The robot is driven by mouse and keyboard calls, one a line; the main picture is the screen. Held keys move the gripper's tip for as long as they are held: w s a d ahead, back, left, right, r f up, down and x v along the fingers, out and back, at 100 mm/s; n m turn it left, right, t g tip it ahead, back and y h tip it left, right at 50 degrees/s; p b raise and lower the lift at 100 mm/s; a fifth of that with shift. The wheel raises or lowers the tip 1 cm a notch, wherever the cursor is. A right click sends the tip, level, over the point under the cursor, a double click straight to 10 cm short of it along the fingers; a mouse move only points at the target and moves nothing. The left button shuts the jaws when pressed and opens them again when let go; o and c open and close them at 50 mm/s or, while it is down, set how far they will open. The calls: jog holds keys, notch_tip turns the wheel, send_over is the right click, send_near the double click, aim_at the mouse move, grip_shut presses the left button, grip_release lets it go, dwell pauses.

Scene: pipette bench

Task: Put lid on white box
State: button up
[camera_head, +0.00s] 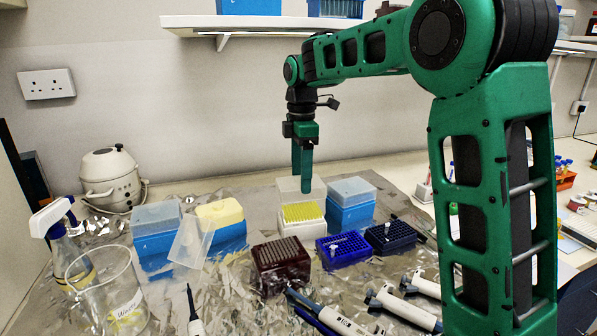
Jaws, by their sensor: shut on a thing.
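The white box (302,228) stands open on the foil-covered bench, with yellow pipette tips showing in its top. A pale translucent lid (286,187) shows just behind and above the box's far edge. My gripper (302,178) points down over the box's far side and is shut on this lid. The near finger hides part of the lid. I cannot tell whether the lid touches the box.
A blue box with a translucent lid (351,200) stands close on the right. Dark red (281,265) and blue (343,249) racks stand in front. A clear lid (190,243) leans left, near more blue boxes (155,240).

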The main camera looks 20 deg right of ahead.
jog(key=shift+d+f, duration=0.15)
jog(key=shift+f, duration=1.75)
jog(key=shift+s+f, duration=0.15)
jog(key=shift+f, duration=0.1)
jog(key=shift+f, duration=0.3)
jog(key=shift+f, duration=0.55)
jog(key=shift+f, duration=0.65)
jog(key=o, duration=1.4)
jog(key=shift+r, duration=0.1)
